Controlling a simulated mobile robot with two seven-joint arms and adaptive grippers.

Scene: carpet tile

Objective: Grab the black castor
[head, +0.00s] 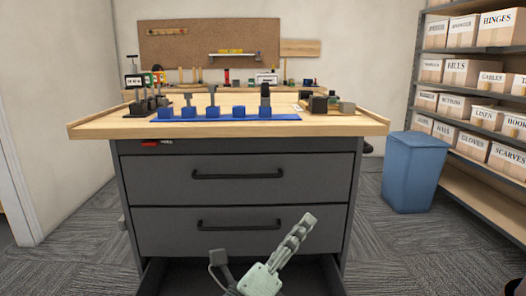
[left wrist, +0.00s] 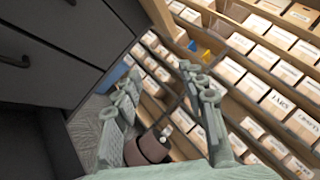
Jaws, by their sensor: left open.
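Several small dark pieces with upright stems (head: 146,105) stand on the left of the wooden bench top. A blue strip (head: 280,119) beside them holds several blue blocks, with grey stems on some and a taller dark piece (head: 265,93) at its right. I cannot tell which dark piece is the black castor. My left gripper (head: 303,222) is low in front of the bench's drawers, well below and apart from these pieces. In the left wrist view its fingers (left wrist: 160,95) are spread, with nothing held between them. My right gripper is not in view.
The bench (head: 355,124) has grey drawers, and a lower one (head: 153,278) looks pulled open near my left gripper. Dark blocks (head: 318,104) sit on its right. A blue bin (head: 414,175) and shelves of labelled boxes (head: 466,73) stand right. Carpet is clear between bench and bin.

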